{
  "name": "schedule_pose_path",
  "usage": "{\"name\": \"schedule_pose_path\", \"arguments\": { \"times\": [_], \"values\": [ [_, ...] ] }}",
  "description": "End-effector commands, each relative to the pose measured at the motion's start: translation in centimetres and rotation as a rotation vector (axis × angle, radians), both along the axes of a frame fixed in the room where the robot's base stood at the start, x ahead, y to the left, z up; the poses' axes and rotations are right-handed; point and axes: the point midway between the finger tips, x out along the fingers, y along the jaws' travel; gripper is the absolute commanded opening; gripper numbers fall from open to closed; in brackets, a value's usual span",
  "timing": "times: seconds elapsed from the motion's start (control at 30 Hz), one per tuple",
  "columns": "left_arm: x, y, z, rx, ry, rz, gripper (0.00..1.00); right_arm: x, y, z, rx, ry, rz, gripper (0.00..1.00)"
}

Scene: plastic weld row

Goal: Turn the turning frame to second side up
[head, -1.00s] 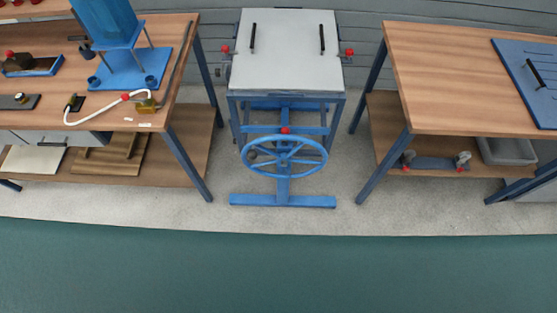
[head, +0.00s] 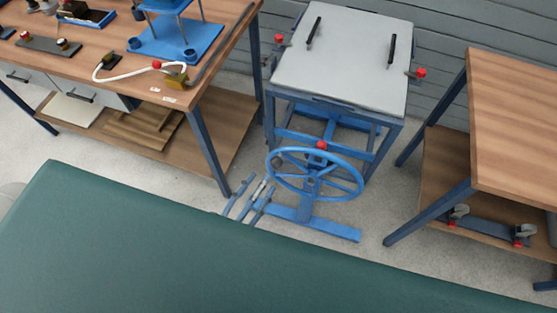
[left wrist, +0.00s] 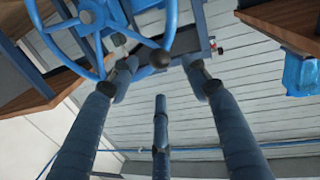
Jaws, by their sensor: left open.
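The turning frame (head: 345,60) stands on a blue stand, with a flat grey panel and two black handles on top. A blue handwheel (head: 270,170) is on its near side, with a red knob (head: 322,145) above it. Red clamp knobs (head: 421,73) stick out at its sides. My left gripper (head: 258,187) is open and empty, its fingers just left of and below the wheel. My right gripper is not seen.
A wooden workbench (head: 205,85) with a blue fixture (head: 178,40) and a white hose stands to the left. Another wooden table (head: 515,120) stands to the right, with clamps on its lower shelf.

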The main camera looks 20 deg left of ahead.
Motion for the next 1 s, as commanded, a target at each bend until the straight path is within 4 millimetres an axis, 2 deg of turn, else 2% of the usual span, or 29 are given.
{"name": "schedule_pose_path", "arguments": {
  "times": [0.07,0.17,0.4,0.6,0.87,1.0],
  "values": [
    [1.7,-0.4,0.3,0.000,-0.005,0.000,0.47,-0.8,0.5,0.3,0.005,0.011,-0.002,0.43],
    [3.6,-0.9,0.3,-0.001,-0.003,0.001,0.47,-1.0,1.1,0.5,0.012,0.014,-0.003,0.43],
    [7.3,-1.7,0.0,0.000,0.001,0.001,0.47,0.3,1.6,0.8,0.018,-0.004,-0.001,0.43],
    [8.4,-2.0,0.0,0.001,0.002,0.001,0.47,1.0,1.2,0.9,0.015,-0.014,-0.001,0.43],
    [8.5,-2.0,-0.1,0.001,0.003,0.000,0.47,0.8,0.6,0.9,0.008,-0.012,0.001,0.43],
    [8.5,-2.0,-0.1,0.001,0.003,0.000,0.19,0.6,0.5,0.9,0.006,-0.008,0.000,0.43]
  ]
}}
